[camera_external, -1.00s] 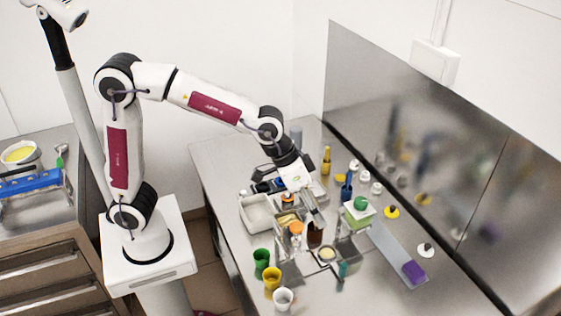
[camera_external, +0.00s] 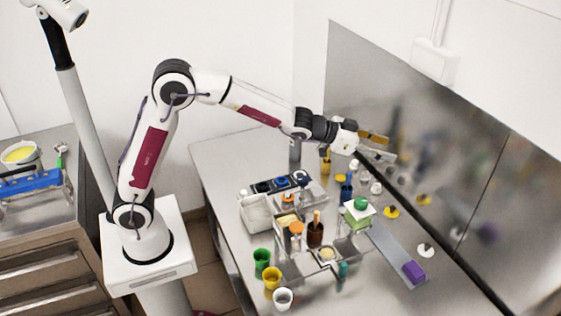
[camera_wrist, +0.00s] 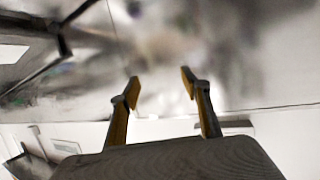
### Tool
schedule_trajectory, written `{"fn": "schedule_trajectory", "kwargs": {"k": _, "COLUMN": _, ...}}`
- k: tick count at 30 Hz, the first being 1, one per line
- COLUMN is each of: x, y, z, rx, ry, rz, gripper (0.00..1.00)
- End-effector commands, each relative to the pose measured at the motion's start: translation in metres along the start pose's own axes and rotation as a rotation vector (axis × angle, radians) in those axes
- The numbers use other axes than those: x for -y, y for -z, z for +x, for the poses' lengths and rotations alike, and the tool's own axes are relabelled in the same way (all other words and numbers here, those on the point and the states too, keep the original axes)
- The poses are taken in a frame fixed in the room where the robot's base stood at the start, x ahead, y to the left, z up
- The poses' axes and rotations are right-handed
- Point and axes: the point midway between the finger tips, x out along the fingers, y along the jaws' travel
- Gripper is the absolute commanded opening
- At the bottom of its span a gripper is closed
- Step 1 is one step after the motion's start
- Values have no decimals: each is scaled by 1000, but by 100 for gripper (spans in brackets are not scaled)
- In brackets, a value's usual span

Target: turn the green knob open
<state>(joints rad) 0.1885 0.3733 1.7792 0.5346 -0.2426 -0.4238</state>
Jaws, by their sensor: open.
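A round green knob (camera_external: 360,203) sits on top of a white square block in the external view, among the items on the metal worktop. My gripper (camera_external: 388,146) is raised above the back of the worktop, close in the picture to the metal wall panel, up and to the right of the green knob and apart from it. In the wrist view my gripper (camera_wrist: 160,84) shows two yellowish fingers spread apart with nothing between them. The wrist view shows the blurred metal panel, and the green knob is not visible in it.
Yellow (camera_external: 392,212) and white (camera_external: 425,250) round pieces and a purple block (camera_external: 413,271) lie to the knob's right. A brown bottle (camera_external: 315,232) and several cups, such as a green one (camera_external: 261,260), stand to its left. The metal panel (camera_external: 450,160) bounds the back.

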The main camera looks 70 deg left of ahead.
Motion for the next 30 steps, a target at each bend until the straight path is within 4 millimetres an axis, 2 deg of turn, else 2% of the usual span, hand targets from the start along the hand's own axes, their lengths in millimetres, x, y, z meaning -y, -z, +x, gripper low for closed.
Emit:
{"fn": "schedule_trajectory", "kwargs": {"k": 6, "x": 12, "y": 14, "z": 18, "rx": -125, "ry": -81, "rz": 64, "gripper": 47}}
{"fn": "schedule_trajectory", "kwargs": {"k": 14, "x": 12, "y": 17, "z": 26, "rx": -247, "ry": -228, "rz": 129, "gripper": 47}}
{"fn": "schedule_trajectory", "kwargs": {"k": 22, "x": 5, "y": 0, "z": 19, "rx": -329, "ry": -428, "rz": 171, "gripper": 47}}
{"fn": "schedule_trajectory", "kwargs": {"k": 30, "x": -2, "y": -33, "z": -5, "rx": -367, "ry": -660, "rz": 177, "gripper": 47}}
